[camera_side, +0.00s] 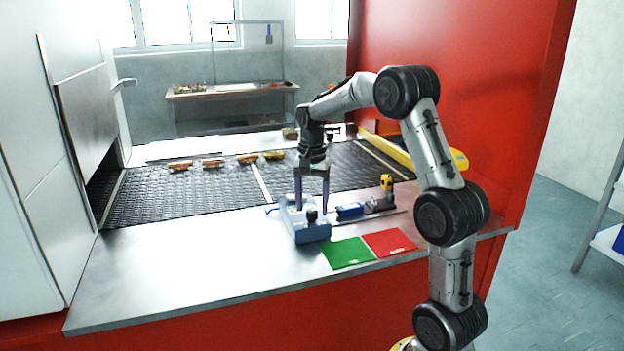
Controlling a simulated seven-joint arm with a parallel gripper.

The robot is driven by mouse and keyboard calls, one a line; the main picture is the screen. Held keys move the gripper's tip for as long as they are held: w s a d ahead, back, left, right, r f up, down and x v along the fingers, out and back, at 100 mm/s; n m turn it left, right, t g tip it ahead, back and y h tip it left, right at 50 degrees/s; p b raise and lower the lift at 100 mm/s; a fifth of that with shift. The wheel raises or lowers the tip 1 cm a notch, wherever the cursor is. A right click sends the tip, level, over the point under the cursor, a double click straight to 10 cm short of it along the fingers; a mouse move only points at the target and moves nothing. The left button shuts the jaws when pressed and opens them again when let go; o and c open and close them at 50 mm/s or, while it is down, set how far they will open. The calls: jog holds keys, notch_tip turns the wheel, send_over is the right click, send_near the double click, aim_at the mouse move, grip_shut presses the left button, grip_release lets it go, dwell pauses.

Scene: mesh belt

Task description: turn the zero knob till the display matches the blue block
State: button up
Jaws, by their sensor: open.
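My gripper (312,207) is open and points straight down, its two fingers apart, over a blue-grey instrument box (311,232) on the steel counter. A dark knob (311,215) stands up on the box, close below and between the fingertips in this view; I cannot tell whether they touch it. No readable display shows on the box from here. A blue block (350,210) lies on the counter just right of the box, next to a grey stand with a yellow top (386,183).
A green mat (347,253) and a red mat (389,242) lie in front on the counter. Behind is a dark mesh belt (160,195) carrying several brown pieces and a yellowish one (273,155). The counter's front left (180,265) is clear. A red wall panel stands at right.

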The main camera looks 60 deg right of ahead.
aim_at(312, 210)
notch_tip(312, 210, up, 13)
jog(key=shift+f, duration=0.2)
dwell(0.5)
jog(key=s+a+r+n+t, duration=0.1)
jog(key=s+a+r+n, duration=0.2)
jog(key=a, duration=0.5)
jog(key=s+a+r+n+t, duration=0.2)
jog(key=s+a+r, duration=0.2)
jog(key=a, duration=0.4)
jog(key=s+a+f+n+t, duration=0.1)
jog(key=s+a+f+n, duration=0.3)
jog(key=s+f+n, duration=0.1)
jog(key=s+a+f+n+t, duration=0.1)
jog(key=s+a+f+n, duration=0.2)
jog(key=s+f+n, duration=0.3)
notch_tip(312, 210, down, 2)
jog(key=shift+s+a+f+t, duration=0.2)
jog(key=shift+s+a+t, duration=0.15)
jog(key=shift+s, duration=0.3)
